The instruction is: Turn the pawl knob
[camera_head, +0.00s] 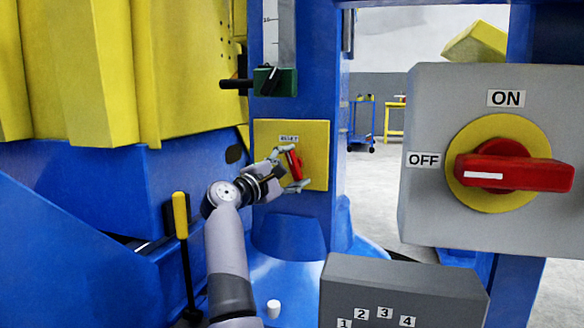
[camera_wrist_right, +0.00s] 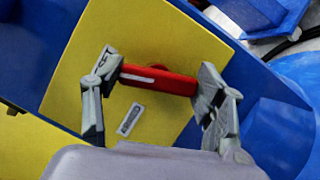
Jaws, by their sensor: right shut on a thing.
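The red bar-shaped knob (camera_head: 295,166) sits on a square yellow plate (camera_head: 317,140) on the blue column, with a small label above it. I take it as the pawl knob. In the head view the bar stands nearly upright, slightly tilted. My right gripper (camera_head: 292,169) is shut on it, one finger at each end of the bar. In the right wrist view the red bar (camera_wrist_right: 165,80) spans between the two fingertips of my right gripper (camera_wrist_right: 159,78), and a label lies on the plate below it. My left gripper is not in view.
A large grey box (camera_head: 425,200) with a red ON/OFF switch (camera_head: 530,172) stands at right, the handle lying horizontal. Below is a dark numbered panel (camera_head: 400,285). A green block (camera_head: 285,82) with a black handle is above the plate. A yellow-handled lever (camera_head: 180,215) stands left.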

